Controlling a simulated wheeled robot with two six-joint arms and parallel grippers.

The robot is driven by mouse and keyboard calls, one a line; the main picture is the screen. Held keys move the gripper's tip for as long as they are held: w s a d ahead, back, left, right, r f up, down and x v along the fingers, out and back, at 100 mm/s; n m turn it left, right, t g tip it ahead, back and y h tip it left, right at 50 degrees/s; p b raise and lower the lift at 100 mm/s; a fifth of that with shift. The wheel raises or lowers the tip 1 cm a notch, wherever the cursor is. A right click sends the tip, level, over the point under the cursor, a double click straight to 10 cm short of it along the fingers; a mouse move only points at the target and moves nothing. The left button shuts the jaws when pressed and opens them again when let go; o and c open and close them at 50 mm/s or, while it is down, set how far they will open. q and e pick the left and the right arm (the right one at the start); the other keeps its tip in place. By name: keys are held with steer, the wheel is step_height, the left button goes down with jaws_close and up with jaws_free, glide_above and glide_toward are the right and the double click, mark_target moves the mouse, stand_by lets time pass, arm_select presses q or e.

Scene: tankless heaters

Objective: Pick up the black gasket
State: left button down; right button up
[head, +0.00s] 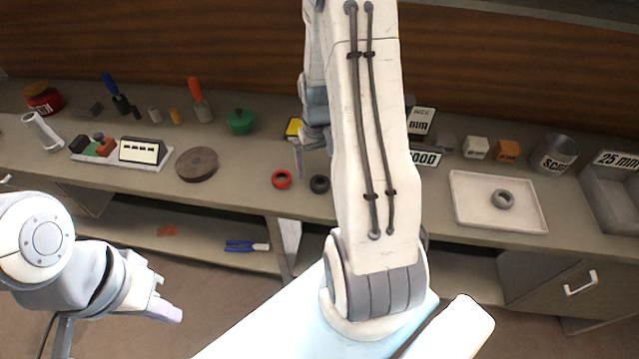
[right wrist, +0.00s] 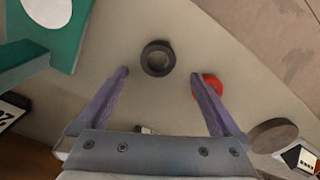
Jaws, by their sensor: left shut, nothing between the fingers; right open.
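The black gasket (head: 320,184) lies flat on the bench near its front edge, just right of a red ring (head: 282,179). In the right wrist view the gasket (right wrist: 158,58) is a dark ring just beyond and between the fingertips of my right gripper (right wrist: 160,76), which is open and empty. The red ring (right wrist: 208,85) is partly covered by the right-hand finger there. In the head view my right gripper (head: 298,165) is over the bench close to the rings, partly hidden by my arm. My left gripper (head: 165,308) is shut and empty, low in front of the bench.
A brown disc (head: 197,164) and a green container (head: 240,121) stand left of the rings. A white tray (head: 470,215) holding a grey ring (head: 503,199) and a grey bin (head: 612,195) are at right. A green panel (right wrist: 70,50) with a white circle is left in the wrist view.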

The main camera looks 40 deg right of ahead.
mark_target(320, 182)
steer(key=f, duration=0.4)
steer(key=shift+s+f+p, duration=0.25)
steer(key=shift+f+p, duration=0.05)
steer(key=shift+p, duration=0.1)
steer(key=c, duration=1.4)
steer(key=shift+d+r, duration=0.1)
steer(key=shift+r, duration=0.05)
